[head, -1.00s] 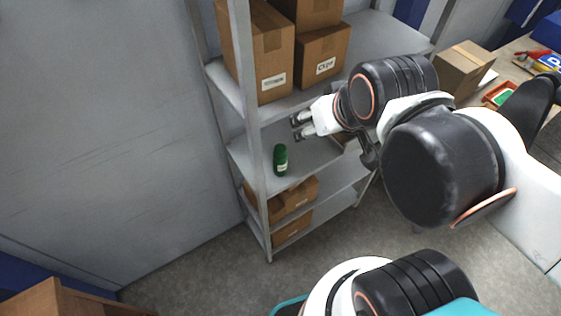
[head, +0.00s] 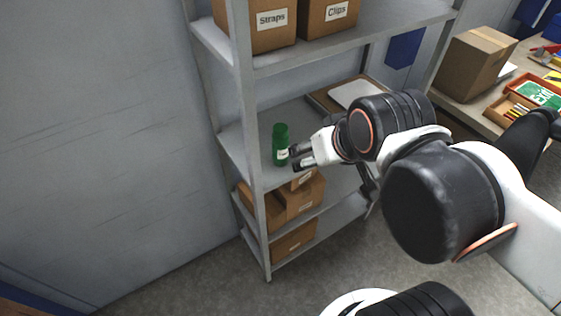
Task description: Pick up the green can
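The green can (head: 280,144) stands upright on the middle shelf (head: 304,122) of a grey metal rack, close to its left front post. It has a small white label low on its side. My gripper (head: 296,158) is just to the right of the can, its two dark fingertips pointing left at the can's lower half. The fingers look apart, one above the other in the picture. I cannot tell whether a fingertip touches the can.
Cardboard boxes labelled Straps (head: 262,27) and Clips (head: 327,16) stand on the shelf above. More boxes (head: 293,199) sit below. A rack post (head: 246,110) rises left of the can. A box (head: 475,62) stands on the workbench at right.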

